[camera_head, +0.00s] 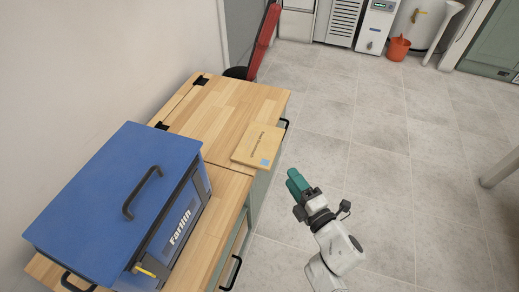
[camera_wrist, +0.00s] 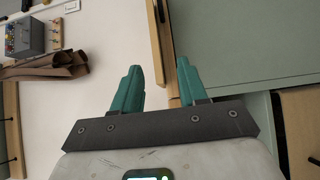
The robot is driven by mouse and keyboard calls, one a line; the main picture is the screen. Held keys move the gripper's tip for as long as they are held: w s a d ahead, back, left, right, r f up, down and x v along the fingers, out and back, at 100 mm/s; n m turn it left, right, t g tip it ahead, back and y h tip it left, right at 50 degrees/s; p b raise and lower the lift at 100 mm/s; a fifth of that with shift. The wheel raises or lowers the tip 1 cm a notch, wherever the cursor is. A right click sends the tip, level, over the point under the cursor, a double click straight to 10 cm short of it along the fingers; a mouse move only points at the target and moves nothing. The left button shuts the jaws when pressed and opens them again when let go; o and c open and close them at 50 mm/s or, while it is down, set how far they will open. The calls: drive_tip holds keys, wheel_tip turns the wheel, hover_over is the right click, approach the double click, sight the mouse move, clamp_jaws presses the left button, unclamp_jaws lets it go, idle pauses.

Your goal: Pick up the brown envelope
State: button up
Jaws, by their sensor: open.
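The brown envelope (camera_head: 254,147) is a flat tan rectangle with dark print and a small light-blue square at one corner. In the head view it lies flat on the wooden cabinet top (camera_head: 215,112), close to its right edge. My gripper (camera_head: 295,181) has teal fingers and is to the right of and nearer than the envelope, beyond the cabinet edge and apart from it.
A large blue-lidded box (camera_head: 115,195) with a black handle stands on the near part of the cabinet. Black handles stick out from the cabinet's side. Tiled floor (camera_head: 370,170) to the right is mostly clear. An orange bucket (camera_head: 398,48) stands far back.

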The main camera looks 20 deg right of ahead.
sight(259, 146)
drive_tip(key=w+a+b, duration=0.1)
drive_tip(key=w+a, duration=0.1)
drive_tip(key=w, duration=0.7)
drive_tip(key=shift+w+r, duration=0.2)
drive_tip(key=shift+r, duration=0.2)
clamp_jaws()
